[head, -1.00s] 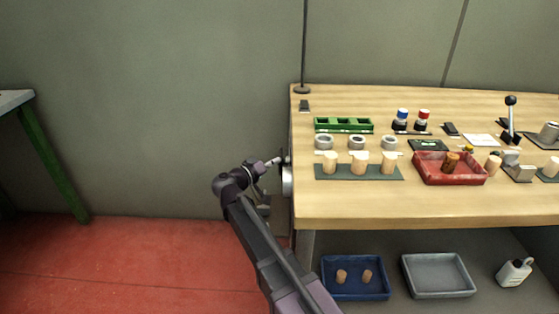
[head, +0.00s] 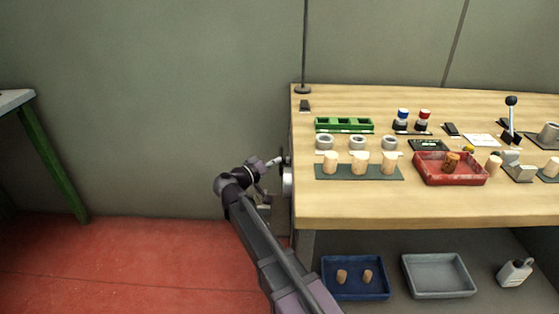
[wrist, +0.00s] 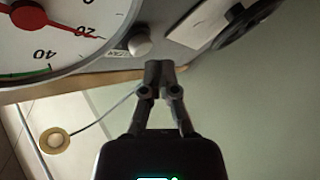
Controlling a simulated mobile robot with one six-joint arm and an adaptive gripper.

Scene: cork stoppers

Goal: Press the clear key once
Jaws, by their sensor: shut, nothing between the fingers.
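In the wrist view a grey panel carries a white dial (wrist: 50,35) with a red hub and needle. In the head view my gripper (head: 275,162) is at the bench's left end, by the dial housing (head: 287,181), seen edge-on.
The wrist view also shows a pale label plate (wrist: 203,22) and a black wheel or knob (wrist: 246,22) on the panel. The wooden bench (head: 400,210) holds corks, a red tray (head: 428,179) and a green rack (head: 344,125). Open floor lies left of the bench.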

